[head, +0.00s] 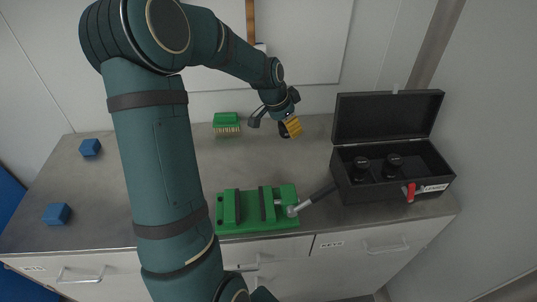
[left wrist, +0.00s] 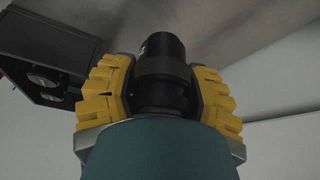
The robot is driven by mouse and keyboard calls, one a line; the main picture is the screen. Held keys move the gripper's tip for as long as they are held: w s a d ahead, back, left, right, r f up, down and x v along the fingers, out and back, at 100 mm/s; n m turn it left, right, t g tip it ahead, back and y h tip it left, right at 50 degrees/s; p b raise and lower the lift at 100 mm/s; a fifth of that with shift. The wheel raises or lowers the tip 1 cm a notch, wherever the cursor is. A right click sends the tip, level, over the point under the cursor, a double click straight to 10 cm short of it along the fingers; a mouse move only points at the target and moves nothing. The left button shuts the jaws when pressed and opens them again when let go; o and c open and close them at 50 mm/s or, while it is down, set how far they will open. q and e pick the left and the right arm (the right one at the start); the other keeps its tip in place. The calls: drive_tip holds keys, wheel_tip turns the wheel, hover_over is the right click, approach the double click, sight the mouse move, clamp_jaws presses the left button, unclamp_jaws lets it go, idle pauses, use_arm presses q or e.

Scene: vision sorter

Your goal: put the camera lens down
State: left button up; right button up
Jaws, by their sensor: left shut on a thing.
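The black camera lens (left wrist: 162,72) is held between the yellow finger pads of my left gripper (left wrist: 160,95) in the left wrist view. In the head view my left gripper (head: 289,127) is above the back of the worktop, left of the open black case (head: 391,190). The lens is mostly hidden by the fingers there; a dark bit of it shows beside the pads. I cannot tell its exact height over the worktop. Two dark round items (head: 378,167) sit in the case, which also shows in the left wrist view (left wrist: 45,55). My right gripper is not in view.
A green vise (head: 228,226) with a grey handle stands at the front of the worktop (head: 105,200). A green brush (head: 226,121) lies at the back. Two blue blocks (head: 57,214) are at the left. The case has a red latch (head: 410,192) and a raised lid (head: 387,115).

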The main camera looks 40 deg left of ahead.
sight(290, 154)
use_arm(q)
wheel_tip(290, 154, down, 4)
drive_tip(key=shift+s+f, duration=0.1)
drive_tip(key=shift+f, duration=0.15)
drive_tip(key=shift+f+b, duration=0.6)
drive_tip(key=shift+f, duration=1.65)
drive_tip(key=shift+f, duration=0.15)
drive_tip(key=o, duration=1.3)
